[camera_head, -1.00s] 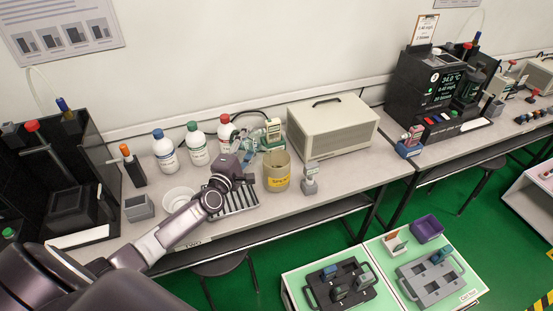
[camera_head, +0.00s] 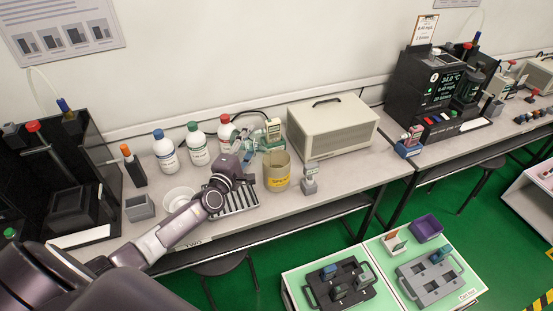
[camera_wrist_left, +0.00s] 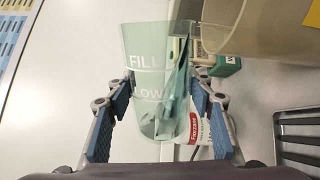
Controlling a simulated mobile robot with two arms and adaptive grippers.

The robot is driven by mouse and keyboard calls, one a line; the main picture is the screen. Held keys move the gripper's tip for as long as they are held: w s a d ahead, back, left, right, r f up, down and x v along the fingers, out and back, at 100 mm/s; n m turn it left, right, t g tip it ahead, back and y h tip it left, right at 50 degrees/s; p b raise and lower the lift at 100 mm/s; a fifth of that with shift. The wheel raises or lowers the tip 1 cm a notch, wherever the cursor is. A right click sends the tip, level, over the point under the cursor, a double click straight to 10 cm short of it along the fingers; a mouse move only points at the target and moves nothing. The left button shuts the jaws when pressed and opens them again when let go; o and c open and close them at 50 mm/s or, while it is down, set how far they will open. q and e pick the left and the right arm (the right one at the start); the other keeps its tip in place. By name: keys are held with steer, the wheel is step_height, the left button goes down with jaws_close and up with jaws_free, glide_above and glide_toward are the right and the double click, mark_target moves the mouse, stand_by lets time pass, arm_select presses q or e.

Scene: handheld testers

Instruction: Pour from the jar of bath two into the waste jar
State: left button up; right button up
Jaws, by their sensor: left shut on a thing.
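My left gripper (camera_wrist_left: 160,108) is shut on a clear greenish jar that shows in the left wrist view (camera_wrist_left: 150,45) with "FILL" and "LOW" marks. The blue-padded fingers sit on both sides of it. In the head view my left gripper (camera_head: 246,158) is over the bench, just left of the waste jar (camera_head: 278,172), a cloudy tan beaker with a yellow label. The waste jar also shows in the left wrist view (camera_wrist_left: 265,35), its wall close beside the held jar. I cannot tell the held jar's tilt or whether liquid is leaving it. My right gripper is not in view.
Bottles with blue (camera_head: 165,152), green (camera_head: 198,145) and red (camera_head: 227,130) caps stand behind the arm. A slotted rack (camera_head: 240,200) lies beneath the gripper. A small grey instrument (camera_head: 309,180) stands right of the waste jar, and a beige box (camera_head: 332,125) behind it.

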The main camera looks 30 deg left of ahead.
arm_select(q)
steer(key=shift+r, duration=0.2)
stand_by(0.5)
steer(key=shift+a+f+n+b, duration=0.1)
steer(key=shift+f+n+b, duration=0.6)
steer(key=shift+n+b, duration=0.15)
steer(key=shift+a+f+n+b, duration=0.1)
steer(key=shift+f+n+b, duration=0.05)
steer(key=shift+n+b, duration=0.4)
